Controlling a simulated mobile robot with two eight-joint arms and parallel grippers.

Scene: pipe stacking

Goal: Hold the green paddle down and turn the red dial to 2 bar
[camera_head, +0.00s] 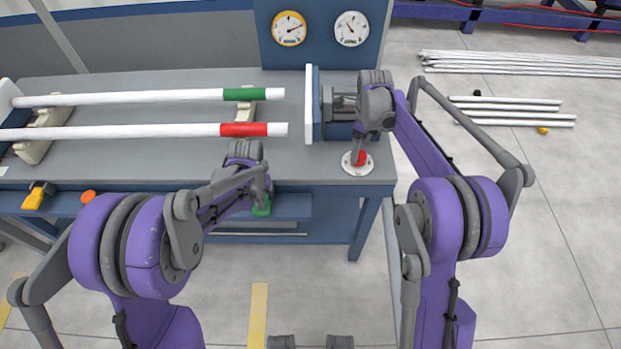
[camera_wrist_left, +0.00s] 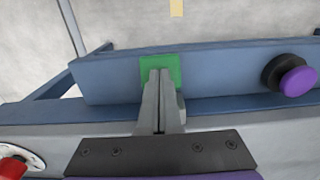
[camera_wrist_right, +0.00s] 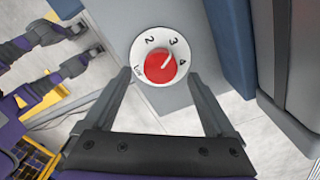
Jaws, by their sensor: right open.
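The green paddle (camera_head: 262,208) is on the bench's front edge in the head view. My left gripper (camera_wrist_left: 160,72) is shut and empty, its fingertips over the paddle (camera_wrist_left: 148,66) in the left wrist view. I cannot tell how far the paddle is pressed. The red dial (camera_head: 359,158) sits on a round white plate at the bench's front right corner. In the right wrist view the dial (camera_wrist_right: 160,69) has a white pointer line aimed near the 3. My right gripper (camera_wrist_right: 154,76) is open, with one finger on each side of the dial plate.
Two white pipes, one green-banded (camera_head: 150,97) and one red-banded (camera_head: 140,131), lie on the bench's supports. Two gauges (camera_head: 289,28) (camera_head: 351,28) are on the blue back panel. A purple knob (camera_wrist_left: 292,78) is beside the paddle. Loose pipes (camera_head: 515,65) lie on the floor.

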